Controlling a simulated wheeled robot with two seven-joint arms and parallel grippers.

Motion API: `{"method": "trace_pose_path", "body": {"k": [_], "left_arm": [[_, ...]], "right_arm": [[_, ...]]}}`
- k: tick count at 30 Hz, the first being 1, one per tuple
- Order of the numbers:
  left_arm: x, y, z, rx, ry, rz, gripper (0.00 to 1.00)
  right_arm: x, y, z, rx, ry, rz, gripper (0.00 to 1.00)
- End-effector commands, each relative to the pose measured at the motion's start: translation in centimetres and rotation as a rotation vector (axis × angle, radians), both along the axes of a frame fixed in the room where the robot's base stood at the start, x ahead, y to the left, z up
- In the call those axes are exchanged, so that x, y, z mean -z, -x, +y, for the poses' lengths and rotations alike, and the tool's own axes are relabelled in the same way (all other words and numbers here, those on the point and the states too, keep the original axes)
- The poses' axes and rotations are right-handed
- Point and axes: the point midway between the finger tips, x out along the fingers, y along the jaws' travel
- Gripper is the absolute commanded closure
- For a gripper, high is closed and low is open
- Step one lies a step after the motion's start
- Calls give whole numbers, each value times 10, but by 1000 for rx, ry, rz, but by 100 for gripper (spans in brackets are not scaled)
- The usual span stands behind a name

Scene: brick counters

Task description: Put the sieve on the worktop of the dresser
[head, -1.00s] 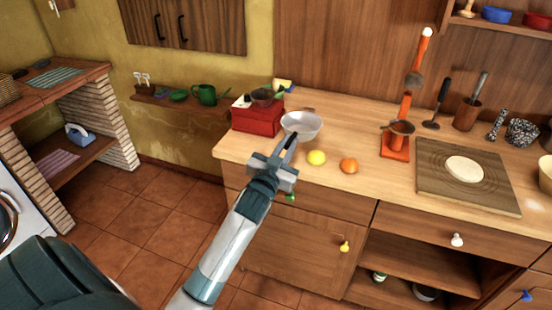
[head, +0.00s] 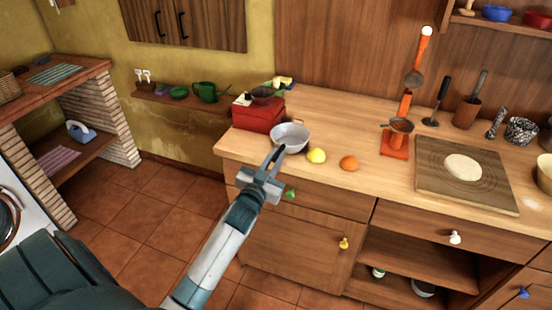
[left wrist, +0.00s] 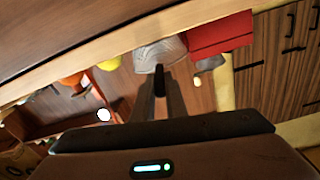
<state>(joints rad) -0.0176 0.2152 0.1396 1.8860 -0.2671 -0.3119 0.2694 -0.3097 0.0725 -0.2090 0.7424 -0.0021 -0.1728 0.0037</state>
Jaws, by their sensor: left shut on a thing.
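The sieve (head: 290,136), a pale grey mesh bowl with a dark handle, is at the front left part of the dresser's worktop (head: 345,120). My left gripper (head: 274,160) is shut on the sieve's handle, by the worktop's front edge. The bowl sits over the wood, just in front of the red box; I cannot tell whether it touches the worktop. In the left wrist view the sieve's bowl (left wrist: 160,52) lies beyond the fingers, with the dark handle between them at my left gripper (left wrist: 160,82). My right gripper is not in view.
A lemon (head: 316,156) lies close right of the sieve, with an orange (head: 349,163) beyond it. The red box (head: 258,113) with a dark pan-like thing on it stands behind left. An orange stand (head: 395,145) and a board with dough (head: 440,185) are further right.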

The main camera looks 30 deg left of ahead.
Motion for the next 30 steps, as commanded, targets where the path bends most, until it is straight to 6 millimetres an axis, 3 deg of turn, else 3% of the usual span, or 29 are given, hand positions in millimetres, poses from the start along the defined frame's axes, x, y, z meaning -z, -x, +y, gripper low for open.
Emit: {"method": "trace_pose_path", "body": {"k": [6,15,16,18,24,30], "left_arm": [[6,0,0,0,-1,-2,100],[8,0,0,0,0,-2,100],[8,0,0,0,-1,-1,83],[8,0,0,0,-1,-1,69],[8,0,0,0,-1,-1,69],[6,0,0,0,-1,-2,69]], "right_arm": [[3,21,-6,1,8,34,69],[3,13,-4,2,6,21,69],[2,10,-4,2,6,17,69],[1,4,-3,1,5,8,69],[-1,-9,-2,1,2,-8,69],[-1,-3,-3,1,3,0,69]]}}
